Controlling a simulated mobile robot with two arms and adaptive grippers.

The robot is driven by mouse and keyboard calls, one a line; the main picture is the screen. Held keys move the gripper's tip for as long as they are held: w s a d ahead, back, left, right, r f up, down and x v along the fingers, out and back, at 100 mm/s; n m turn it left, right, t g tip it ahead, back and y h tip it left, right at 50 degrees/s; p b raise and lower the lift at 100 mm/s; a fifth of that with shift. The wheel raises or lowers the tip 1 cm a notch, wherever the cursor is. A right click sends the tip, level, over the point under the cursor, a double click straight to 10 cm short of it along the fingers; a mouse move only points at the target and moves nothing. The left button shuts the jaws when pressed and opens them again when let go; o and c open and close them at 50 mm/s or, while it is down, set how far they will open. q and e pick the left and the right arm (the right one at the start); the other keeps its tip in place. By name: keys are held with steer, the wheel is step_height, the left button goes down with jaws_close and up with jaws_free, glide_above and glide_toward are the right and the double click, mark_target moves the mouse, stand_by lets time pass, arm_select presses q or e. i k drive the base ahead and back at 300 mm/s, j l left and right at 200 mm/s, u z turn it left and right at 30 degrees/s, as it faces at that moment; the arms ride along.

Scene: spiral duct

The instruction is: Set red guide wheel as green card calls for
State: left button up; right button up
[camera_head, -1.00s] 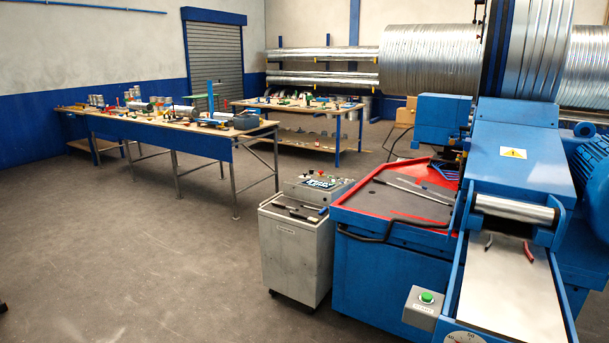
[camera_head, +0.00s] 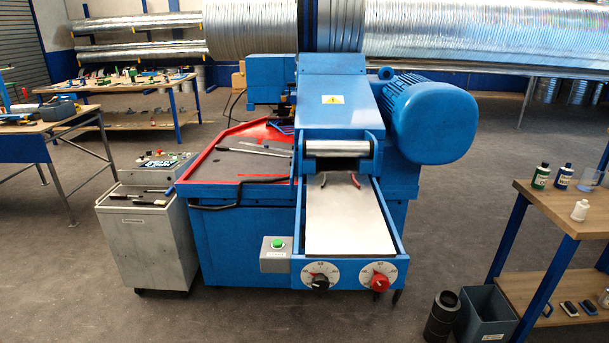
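The red guide wheel (camera_head: 378,283) is a red knob on a round white dial at the front right of the blue duct machine (camera_head: 333,103). A similar dial with a black knob (camera_head: 320,282) sits to its left. The dial readings are too small to read surely. I see no green card that I can make out. Neither of my grippers is in view.
A green button box (camera_head: 277,248) is left of the dials. A grey cabinet (camera_head: 150,240) stands left of the machine. At right are a wooden bench (camera_head: 555,212) with bottles, a grey bin (camera_head: 487,315) and a black cylinder (camera_head: 441,315). The floor before the machine looks clear.

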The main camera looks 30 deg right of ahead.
mark_target(379, 283)
steer(key=z, duration=1.45)
